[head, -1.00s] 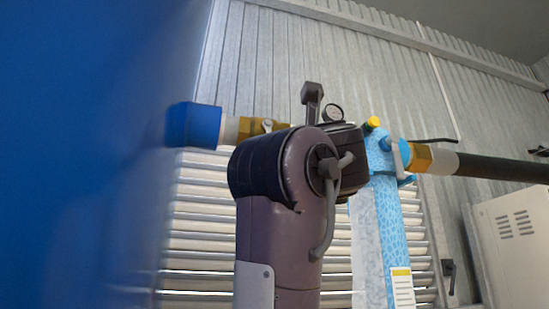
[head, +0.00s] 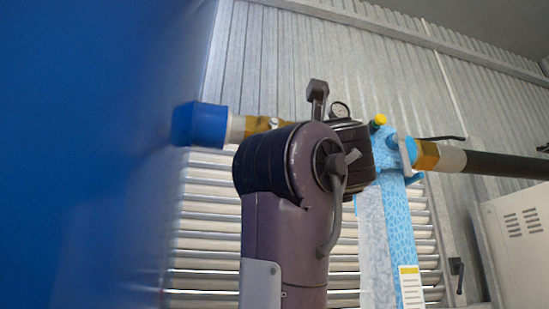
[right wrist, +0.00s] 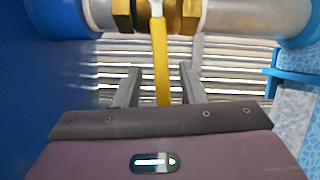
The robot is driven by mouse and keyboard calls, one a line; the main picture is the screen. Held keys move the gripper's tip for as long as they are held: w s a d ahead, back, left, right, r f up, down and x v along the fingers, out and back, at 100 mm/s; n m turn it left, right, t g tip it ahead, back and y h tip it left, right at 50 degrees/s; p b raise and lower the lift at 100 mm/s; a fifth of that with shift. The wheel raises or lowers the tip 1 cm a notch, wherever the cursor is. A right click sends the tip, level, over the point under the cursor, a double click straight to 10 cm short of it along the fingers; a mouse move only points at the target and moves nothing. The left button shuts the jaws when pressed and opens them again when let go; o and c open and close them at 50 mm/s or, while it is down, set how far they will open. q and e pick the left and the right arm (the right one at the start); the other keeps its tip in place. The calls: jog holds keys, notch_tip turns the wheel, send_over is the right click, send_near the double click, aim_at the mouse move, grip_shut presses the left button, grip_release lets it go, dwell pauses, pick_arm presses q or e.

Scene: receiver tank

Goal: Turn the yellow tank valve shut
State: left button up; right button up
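The yellow valve lever (right wrist: 161,62) shows in the right wrist view, extending down the picture from a brass valve body (right wrist: 182,14) on the pipe. My right gripper (right wrist: 158,84) is open, with one grey finger on each side of the lever and a visible gap to both. In the head view my own arm stands in front of the valve; only part of its brass fitting (head: 258,125) shows, beside a blue pipe end (head: 205,124). The lever and the right fingertips are hidden there. My left gripper is not in view.
A large blue tank surface (head: 80,150) fills the left side of the head view. A pressure gauge (head: 340,110) and a light-blue patterned post (head: 397,225) with a yellow knob (head: 379,121) stand right of my arm. A dark pipe (head: 505,164) runs right.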

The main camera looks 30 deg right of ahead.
jog(key=b+v, duration=0.7)
jog(key=shift+a, duration=0.25)
jog(key=shift+s+f, duration=0.1)
jog(key=shift+s, duration=0.05)
jog(key=shift+c, duration=0.3)
